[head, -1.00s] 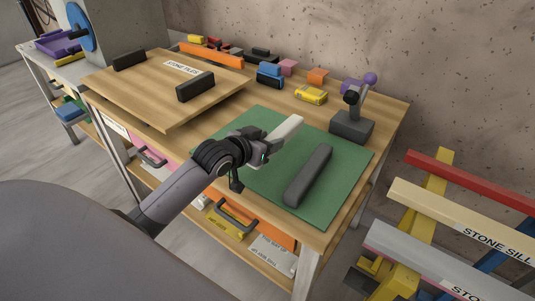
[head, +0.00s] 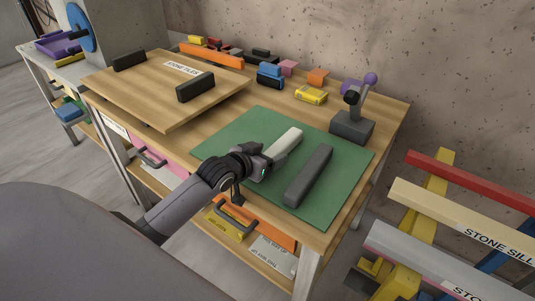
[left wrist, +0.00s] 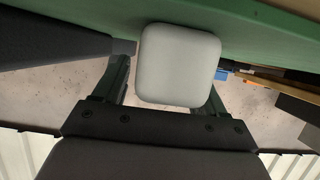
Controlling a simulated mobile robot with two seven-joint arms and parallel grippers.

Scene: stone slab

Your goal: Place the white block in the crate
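The white block (head: 287,141) is a long pale bar at the green mat, left of a dark grey bar (head: 308,175). My left gripper (head: 266,161) is at the block's near end, low over the mat. In the left wrist view the block's rounded end (left wrist: 180,65) sits between the two fingers, close under the green surface; the fingers appear closed on its sides. I cannot tell whether the block touches the mat. I cannot make out a crate with certainty. My right gripper is not in view.
The green mat (head: 240,133) lies on a wooden workbench. A grey stand with a purple knob (head: 352,124) is at its right back corner. A wooden board with dark handles (head: 150,95) is at left. Several coloured blocks line the back. A rack of long bars (head: 460,215) stands right.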

